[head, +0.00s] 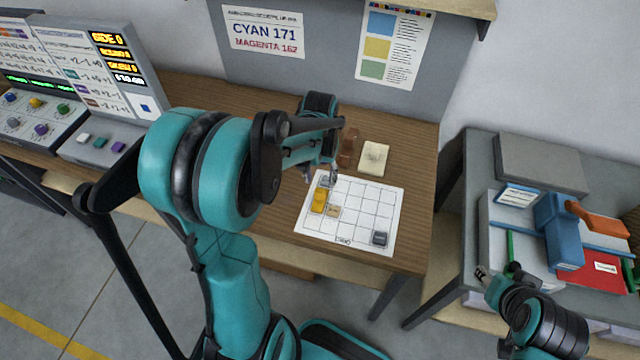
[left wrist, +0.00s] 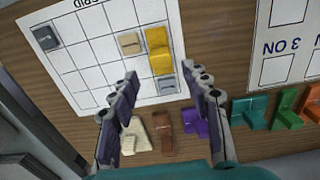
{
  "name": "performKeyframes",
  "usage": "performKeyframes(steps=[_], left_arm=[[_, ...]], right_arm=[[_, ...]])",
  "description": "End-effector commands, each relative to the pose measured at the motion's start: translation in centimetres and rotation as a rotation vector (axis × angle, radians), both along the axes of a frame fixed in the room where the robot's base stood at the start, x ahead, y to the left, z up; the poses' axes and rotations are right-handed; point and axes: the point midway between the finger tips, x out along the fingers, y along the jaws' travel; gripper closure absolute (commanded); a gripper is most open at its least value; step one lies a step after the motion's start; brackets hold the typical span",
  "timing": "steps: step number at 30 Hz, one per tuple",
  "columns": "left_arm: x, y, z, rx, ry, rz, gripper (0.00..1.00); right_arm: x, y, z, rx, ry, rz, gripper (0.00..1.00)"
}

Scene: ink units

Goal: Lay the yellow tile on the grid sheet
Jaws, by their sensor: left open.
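The grid sheet (head: 365,205) lies flat on the wooden table. The yellow tile (head: 319,200) lies on its left part, beside a tan tile (head: 333,211); it also shows in the left wrist view (left wrist: 158,52). A light grey tile (left wrist: 167,83) adjoins its end near the sheet's edge. A dark grey tile (head: 380,238) sits at the opposite corner. My left gripper (head: 328,176) is over the sheet's back-left edge; in the left wrist view (left wrist: 162,76) its fingers are apart with nothing between them. My right gripper (head: 482,273) is by the side table, its jaws too small to read.
Beyond the sheet are a cream piece (left wrist: 134,135), a brown piece (left wrist: 163,130) and a purple piece (left wrist: 194,121), with teal (left wrist: 250,110), green and orange pieces alongside. A control console (head: 95,60) stands left. The side table (head: 470,190) at right holds blue and red items.

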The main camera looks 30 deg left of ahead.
Motion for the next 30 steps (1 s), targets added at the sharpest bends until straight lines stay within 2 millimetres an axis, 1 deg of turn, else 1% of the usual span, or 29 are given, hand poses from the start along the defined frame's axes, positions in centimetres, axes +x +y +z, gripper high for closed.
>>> performKeyframes(steps=[1,3,6,10,14,17,21,24,27,30], left_arm=[[0.0,0.0,1.4,0.000,0.000,0.000,0.53],[0.0,0.0,2.6,0.000,0.000,0.000,0.53],[0.0,0.0,3.8,0.000,0.000,0.000,0.53],[-0.1,-0.1,4.8,0.001,-0.006,-0.003,0.53],[-1.1,-1.3,6.3,0.013,-0.055,-0.024,0.53],[-2.6,-3.1,8.1,0.030,-0.137,-0.057,0.53],[-5.3,-5.8,10.2,0.052,-0.280,-0.112,0.53],[-7.2,-7.5,11.1,0.063,-0.382,-0.149,0.53],[-8.9,-8.8,11.4,0.070,-0.474,-0.182,0.53],[-10.0,-9.8,11.5,0.073,-0.545,-0.206,0.53]], right_arm=[[0.0,0.0,0.6,0.000,0.000,0.000,0.60],[0.0,0.0,0.9,0.000,0.000,0.000,0.60],[0.0,0.0,1.2,0.000,0.000,0.000,0.60],[0.0,0.0,1.4,0.000,0.000,0.000,0.60],[0.0,0.0,1.4,0.000,0.000,0.000,0.60],[0.0,0.0,1.3,0.000,0.000,0.000,0.60],[0.0,0.0,1.3,0.000,0.000,0.000,0.60],[0.0,0.0,1.3,0.000,0.000,0.000,0.60],[0.0,0.0,1.3,0.000,0.000,0.000,0.60],[0.0,0.0,1.3,0.000,0.000,0.000,0.60]])
